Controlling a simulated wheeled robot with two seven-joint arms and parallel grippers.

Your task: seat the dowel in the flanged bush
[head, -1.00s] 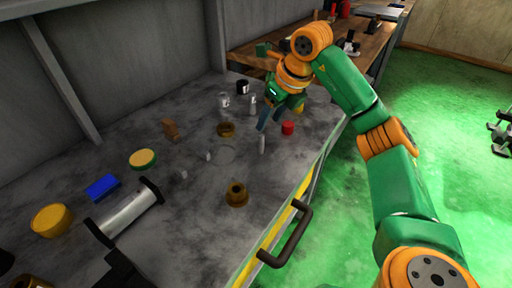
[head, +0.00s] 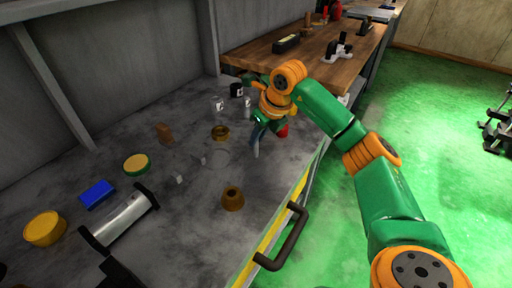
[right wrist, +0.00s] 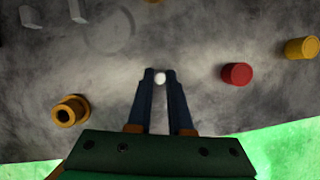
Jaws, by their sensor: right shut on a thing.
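The dowel is a slim pale grey pin (head: 255,151) standing upright on the grey bench top. My right gripper (head: 258,132) is at its upper part, with the dark blue fingers shut on it. In the right wrist view the dowel's round white top (right wrist: 160,78) shows between the fingertips (right wrist: 161,84); the fingers hide part of it. The flanged bush (head: 232,198) is brass-coloured, with a wide base and a dark hole on top. It stands apart from the gripper, nearer the bench's front, and at the left in the right wrist view (right wrist: 70,111). My left gripper is out of view.
A red cylinder (head: 283,131) stands close to the right gripper, with a yellow one (right wrist: 301,48) beyond it. A brass ring (head: 220,132), small grey parts and a silver roller (head: 119,219) lie to the left. The bench handle (head: 285,240) juts out in front. Bench between dowel and bush is clear.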

